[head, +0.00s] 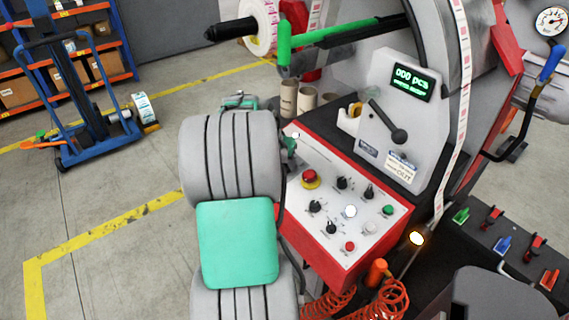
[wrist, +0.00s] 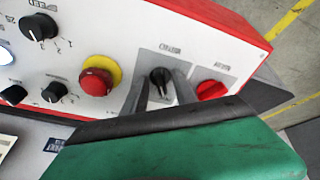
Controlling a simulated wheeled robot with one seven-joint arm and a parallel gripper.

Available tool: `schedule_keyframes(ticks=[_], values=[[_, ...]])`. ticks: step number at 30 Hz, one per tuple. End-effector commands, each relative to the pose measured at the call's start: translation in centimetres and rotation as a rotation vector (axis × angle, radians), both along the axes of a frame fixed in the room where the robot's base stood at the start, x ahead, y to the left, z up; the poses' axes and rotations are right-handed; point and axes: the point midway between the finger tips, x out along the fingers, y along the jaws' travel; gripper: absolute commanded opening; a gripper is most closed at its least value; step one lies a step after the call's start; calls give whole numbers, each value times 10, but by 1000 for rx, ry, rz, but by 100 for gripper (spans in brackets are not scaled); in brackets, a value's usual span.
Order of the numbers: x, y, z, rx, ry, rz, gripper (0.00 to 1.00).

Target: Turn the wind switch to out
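In the wrist view a small black rotary switch (wrist: 160,80) sits on the white control panel, with a label above it that I cannot read clearly. I take it for the wind switch. My gripper (wrist: 161,88) has its two grey fingers on either side of this knob, with narrow gaps showing, so it looks open around it. The knob's lower part is partly hidden by the fingers and the green gripper body. In the head view the gripper is over the upper left corner of the control panel (head: 304,225), mostly behind my arm, and the switch is hidden there.
A red emergency button (wrist: 97,82) on a yellow collar is left of the knob; a red knob (wrist: 212,90) is close on the right. A black-balled lever (head: 398,135) and a small card ending in "OUT" (head: 400,170) are on the machine's white housing. Cardboard cores (head: 288,98) stand behind.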

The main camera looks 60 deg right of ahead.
Motion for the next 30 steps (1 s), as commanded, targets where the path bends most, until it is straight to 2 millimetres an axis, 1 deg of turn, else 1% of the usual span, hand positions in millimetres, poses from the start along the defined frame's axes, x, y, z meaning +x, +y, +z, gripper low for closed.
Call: schedule_keyframes(ticks=[2, 5, 12, 15, 18, 27, 29, 30], values=[[0, 0, 2, -1, -1, 1, 34], [2, 4, 13, -5, -2, 1, 34], [8, 23, 57, -4, -2, 1, 34], [9, 28, 68, -2, -1, 2, 34], [9, 30, 72, 0, 0, 0, 34], [8, 30, 72, 0, 0, 0, 34], [8, 30, 71, 3, 5, 13, 34], [13, 32, 70, 16, 9, 51, 34]])
